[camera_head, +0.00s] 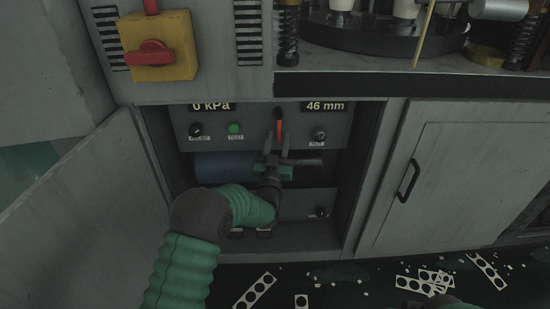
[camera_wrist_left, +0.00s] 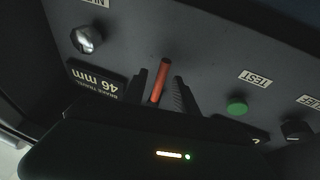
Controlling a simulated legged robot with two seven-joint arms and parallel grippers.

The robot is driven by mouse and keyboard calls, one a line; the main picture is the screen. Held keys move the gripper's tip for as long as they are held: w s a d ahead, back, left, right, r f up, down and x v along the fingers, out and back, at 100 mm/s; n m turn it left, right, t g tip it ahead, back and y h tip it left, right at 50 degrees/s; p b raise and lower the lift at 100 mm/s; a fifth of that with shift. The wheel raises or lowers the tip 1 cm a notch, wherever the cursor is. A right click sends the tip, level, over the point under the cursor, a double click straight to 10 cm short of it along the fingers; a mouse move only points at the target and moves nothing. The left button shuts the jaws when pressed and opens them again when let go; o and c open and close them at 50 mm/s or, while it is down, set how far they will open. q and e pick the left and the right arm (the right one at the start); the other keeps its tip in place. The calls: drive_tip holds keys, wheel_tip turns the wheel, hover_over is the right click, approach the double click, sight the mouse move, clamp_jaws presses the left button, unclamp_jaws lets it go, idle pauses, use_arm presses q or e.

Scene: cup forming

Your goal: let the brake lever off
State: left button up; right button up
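The brake lever is a thin orange-red stick (camera_head: 279,122) on the grey control panel (camera_head: 258,112) inside the open cabinet. It also shows in the left wrist view, as an orange lever (camera_wrist_left: 160,82) standing between my fingers. My left gripper (camera_head: 278,146) is in front of the panel, pointing up at the lever. Its two dark fingers (camera_wrist_left: 160,92) are apart, one on each side of the lever, with gaps showing. I cannot tell whether either finger touches it. The brake travel display (camera_head: 325,106) reads 46 mm. My right gripper is not in view.
The panel also has a green TEST button (camera_head: 235,128), black knobs (camera_head: 195,130) and a 0 kPa display (camera_head: 212,106). The open cabinet door (camera_head: 85,205) stands left of my arm. A yellow box with a red switch (camera_head: 158,50) is above. Punched scraps (camera_head: 256,291) litter the floor.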

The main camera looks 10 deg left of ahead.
use_arm(q)
drive_tip(key=p+v, duration=0.4)
drive_tip(key=v, duration=1.1)
drive_tip(key=shift+s, duration=0.3)
drive_tip(key=shift+w, duration=0.1)
